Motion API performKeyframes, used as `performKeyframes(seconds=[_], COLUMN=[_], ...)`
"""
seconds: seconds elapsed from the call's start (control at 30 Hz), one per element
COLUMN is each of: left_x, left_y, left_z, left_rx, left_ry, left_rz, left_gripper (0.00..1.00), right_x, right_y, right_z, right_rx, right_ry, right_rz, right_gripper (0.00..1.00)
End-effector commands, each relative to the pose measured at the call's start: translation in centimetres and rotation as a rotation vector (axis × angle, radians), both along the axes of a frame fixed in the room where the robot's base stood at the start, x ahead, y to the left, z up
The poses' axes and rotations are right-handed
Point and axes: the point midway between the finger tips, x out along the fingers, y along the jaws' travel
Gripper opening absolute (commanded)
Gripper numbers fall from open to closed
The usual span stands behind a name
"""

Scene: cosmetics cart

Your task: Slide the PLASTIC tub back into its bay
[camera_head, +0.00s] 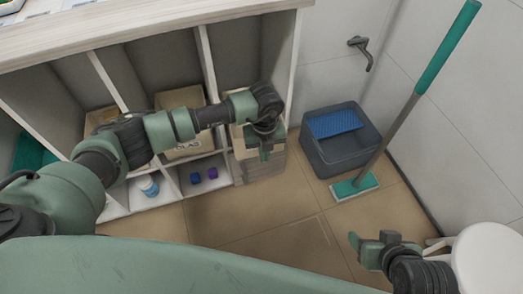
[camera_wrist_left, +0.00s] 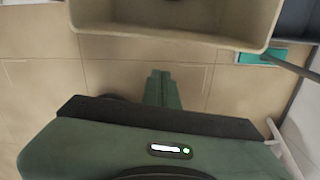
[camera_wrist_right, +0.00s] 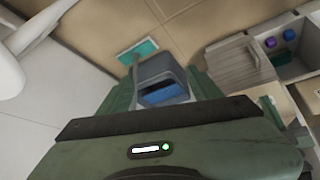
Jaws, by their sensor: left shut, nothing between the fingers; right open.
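A beige open tub (camera_head: 236,140) sits in the right bay of the shelf unit, partly behind my left gripper; no label on it is readable. In the left wrist view its rim and inner wall (camera_wrist_left: 180,28) fill the top, sticking out over the floor. My left gripper (camera_head: 265,153) is shut and empty in front of this tub, apart from it in the left wrist view. A tub marked "GLAS" (camera_head: 186,148) sits in the middle bay, and another beige tub (camera_head: 102,116) in the bay left of it, partly behind my left arm. My right gripper (camera_head: 371,241) is open and empty above the floor.
A grey bin with a blue insert (camera_head: 340,150) and a teal mop (camera_head: 355,187) stand right of the shelf. Below the bays are a white bottle (camera_head: 147,186), small blue and purple items (camera_head: 212,173) and a wooden crate (camera_head: 262,166). A white round seat (camera_head: 487,258) is at right.

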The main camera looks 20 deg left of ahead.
Motion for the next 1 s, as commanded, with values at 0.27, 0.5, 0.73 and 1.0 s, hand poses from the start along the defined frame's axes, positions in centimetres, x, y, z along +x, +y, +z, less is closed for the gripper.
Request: performKeyframes(seconds=[0.27,0.5,0.73,1.0], left_x=[0.7,2.8,3.5,3.5], left_y=[0.4,1.4,1.7,1.8], left_z=[-3.2,-3.1,-3.0,-3.0], left_rx=[0.000,-0.001,-0.002,-0.002], left_ry=[-0.001,0.000,0.001,0.001], left_rz=[0.003,0.001,-0.001,-0.001], left_gripper=[0.00,0.00,0.00,0.00], right_x=[5.1,8.0,8.9,8.9], right_y=[1.8,2.9,3.3,3.3], right_z=[2.5,5.2,6.4,6.5], right_rx=[0.057,0.098,0.114,0.115], right_ry=[-0.264,-0.445,-0.514,-0.517], right_rz=[0.020,0.034,0.039,0.038], right_gripper=[0.64,0.64,0.64,0.64])
